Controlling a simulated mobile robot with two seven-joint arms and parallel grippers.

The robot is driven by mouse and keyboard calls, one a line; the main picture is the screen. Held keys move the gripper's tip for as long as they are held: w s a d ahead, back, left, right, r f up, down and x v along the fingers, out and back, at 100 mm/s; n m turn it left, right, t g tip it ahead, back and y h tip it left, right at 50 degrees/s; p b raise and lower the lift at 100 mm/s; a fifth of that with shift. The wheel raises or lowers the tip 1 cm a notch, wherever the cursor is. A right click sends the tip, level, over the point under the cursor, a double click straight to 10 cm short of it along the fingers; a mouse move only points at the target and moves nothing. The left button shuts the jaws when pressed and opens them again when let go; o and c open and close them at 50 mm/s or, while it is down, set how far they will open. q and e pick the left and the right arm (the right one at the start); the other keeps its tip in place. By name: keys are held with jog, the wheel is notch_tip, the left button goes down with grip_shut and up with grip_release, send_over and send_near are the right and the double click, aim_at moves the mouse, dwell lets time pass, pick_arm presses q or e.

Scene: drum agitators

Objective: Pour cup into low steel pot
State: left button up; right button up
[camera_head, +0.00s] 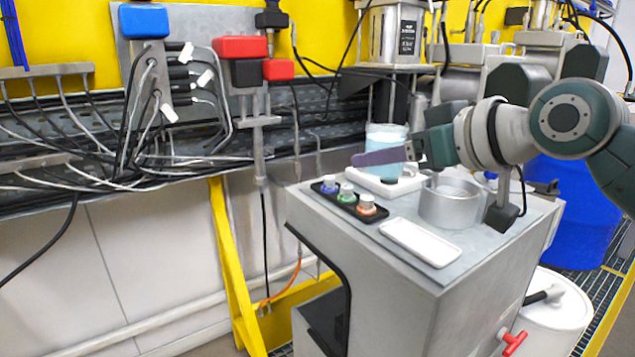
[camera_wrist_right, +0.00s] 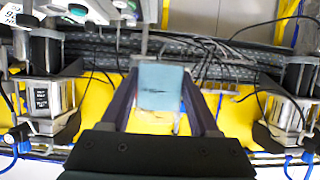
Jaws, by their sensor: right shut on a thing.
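A clear cup (camera_head: 386,137) with pale blue contents stands upright between the purple fingers of my right gripper (camera_head: 380,157). The gripper is shut on it from the right side. In the right wrist view the cup (camera_wrist_right: 160,88) fills the gap between the two fingers. It is over or just above a white scale (camera_head: 407,187); I cannot tell whether its base touches. The low steel pot (camera_head: 449,208) sits on the grey bench top, in front and to the right of the cup, below my right wrist. My left gripper is not in view.
A black tray (camera_head: 340,198) with several small capped bottles lies left of the pot. A white tray (camera_head: 420,242) lies in front of it. A metal stand with a black foot (camera_head: 502,215) is close right of the pot. Cables and wall equipment are behind.

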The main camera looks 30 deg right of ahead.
jog(key=d+f+m+h, duration=0.1)
jog(key=d+f, duration=0.1)
jog(key=f, duration=0.1)
jog(key=w+d+f+m+h, duration=0.1)
jog(key=d+f, duration=0.2)
jog(key=w+d+f+m+h, duration=0.1)
jog(key=d+f+h, duration=0.1)
jog(key=f, duration=0.1)
jog(key=shift+w+d+m, duration=0.15)
jog(key=shift+d+m, duration=0.05)
jog(key=shift+m, duration=0.1)
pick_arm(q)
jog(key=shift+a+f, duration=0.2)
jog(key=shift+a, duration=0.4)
pick_arm(e)
jog(key=shift+d+f, duration=0.4)
jog(key=shift+f, duration=0.2)
